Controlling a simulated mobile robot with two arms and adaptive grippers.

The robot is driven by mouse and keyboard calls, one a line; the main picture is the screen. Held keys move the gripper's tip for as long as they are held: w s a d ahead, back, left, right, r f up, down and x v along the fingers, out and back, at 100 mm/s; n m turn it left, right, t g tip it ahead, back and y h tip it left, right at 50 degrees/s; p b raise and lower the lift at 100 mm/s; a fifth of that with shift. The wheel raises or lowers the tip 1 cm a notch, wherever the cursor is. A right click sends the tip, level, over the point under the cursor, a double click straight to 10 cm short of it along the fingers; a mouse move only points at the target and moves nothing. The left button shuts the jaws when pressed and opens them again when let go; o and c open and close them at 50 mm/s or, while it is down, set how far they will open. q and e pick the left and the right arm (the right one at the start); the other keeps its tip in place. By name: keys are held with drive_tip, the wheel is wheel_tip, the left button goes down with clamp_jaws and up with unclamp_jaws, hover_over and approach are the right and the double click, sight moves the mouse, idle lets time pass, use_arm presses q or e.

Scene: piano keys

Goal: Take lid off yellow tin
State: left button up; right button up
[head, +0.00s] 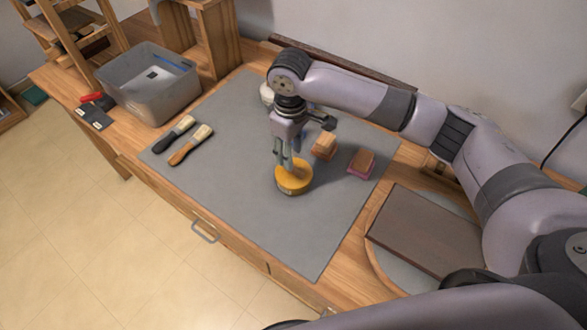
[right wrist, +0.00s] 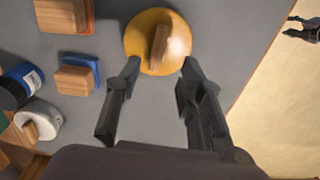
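The yellow tin (head: 293,179) stands upright on the grey mat. Its round yellow lid (right wrist: 180,35) has a wooden bar handle (right wrist: 159,48) on top. The lid looks seated on the tin. My right gripper (head: 287,164) points down just above the lid. In the right wrist view the gripper (right wrist: 160,75) is open and empty, its two fingers spread near the lid's lower edge, with the handle beyond the gap between the tips. In the head view the fingers partly cover the lid's handle. My left gripper is not in view.
Wooden blocks on coloured bases (head: 325,146) (head: 361,164) lie close to the tin's right. A white pot (right wrist: 40,122) and a blue container (right wrist: 18,86) stand behind.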

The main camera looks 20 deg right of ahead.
sight(294, 171)
drive_tip(key=shift+f, duration=0.2)
drive_tip(key=shift+s+d+f, duration=0.1)
drive_tip(key=shift+d+f, duration=0.05)
drive_tip(key=shift+f, duration=0.2)
drive_tip(key=f+p, duration=0.1)
drive_tip(key=f, duration=0.3)
drive_tip(key=shift+d+f, duration=0.1)
drive_tip(key=shift+d, duration=0.1)
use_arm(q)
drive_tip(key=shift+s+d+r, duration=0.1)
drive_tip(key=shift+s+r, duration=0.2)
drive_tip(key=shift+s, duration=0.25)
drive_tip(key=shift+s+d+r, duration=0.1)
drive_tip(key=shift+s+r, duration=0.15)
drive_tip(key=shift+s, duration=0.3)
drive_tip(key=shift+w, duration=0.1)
use_arm(e)
drive_tip(key=shift+c, duration=0.2)
drive_tip(key=c, duration=0.4)
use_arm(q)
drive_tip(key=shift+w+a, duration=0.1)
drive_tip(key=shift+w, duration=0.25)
use_arm(e)
clamp_jaws()
